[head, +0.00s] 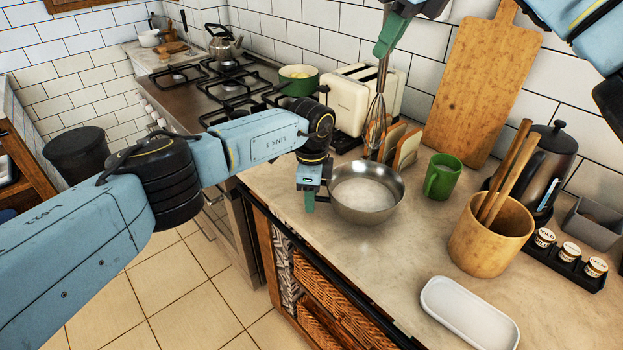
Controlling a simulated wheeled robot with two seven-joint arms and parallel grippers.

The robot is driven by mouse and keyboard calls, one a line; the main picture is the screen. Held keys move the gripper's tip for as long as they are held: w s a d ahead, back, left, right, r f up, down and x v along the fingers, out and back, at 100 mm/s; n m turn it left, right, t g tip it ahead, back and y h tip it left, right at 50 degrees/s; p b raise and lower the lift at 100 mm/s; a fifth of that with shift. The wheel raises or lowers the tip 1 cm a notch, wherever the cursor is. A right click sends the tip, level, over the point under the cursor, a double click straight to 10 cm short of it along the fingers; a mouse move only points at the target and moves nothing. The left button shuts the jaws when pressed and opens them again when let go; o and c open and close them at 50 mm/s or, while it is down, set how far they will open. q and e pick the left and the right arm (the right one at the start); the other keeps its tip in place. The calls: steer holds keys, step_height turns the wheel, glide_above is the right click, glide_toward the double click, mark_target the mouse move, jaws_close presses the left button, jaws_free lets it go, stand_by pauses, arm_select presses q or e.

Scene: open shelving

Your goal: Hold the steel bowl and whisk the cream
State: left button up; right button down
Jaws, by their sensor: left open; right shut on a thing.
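The steel bowl (368,213) stands upright on the counter with white cream (364,191) inside. My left gripper (311,202) is open and points down at the bowl's left rim. One green finger shows outside the bowl; I cannot tell whether it touches or where the other finger is. My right gripper (390,38) is at the top of the view, shut on the handle of the wire whisk (376,118). The whisk hangs nearly upright, its wires pointing down just above or behind the bowl's far rim; the exact depth is hard to tell.
A toaster (358,103), bread slices (407,147) and a green mug (442,177) stand behind and right of the bowl. A wooden utensil crock (490,240) and white tray (469,313) are further right. Bare counter lies in front of the bowl.

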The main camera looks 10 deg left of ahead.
arm_select(q)
steer(key=shift+f, duration=0.35)
steer(key=shift+c, duration=0.4)
jaws_close()
steer(key=c, duration=0.7)
jaws_free()
jaws_close()
arm_select(e)
steer(key=c, duration=2)
jaws_free()
jaws_close()
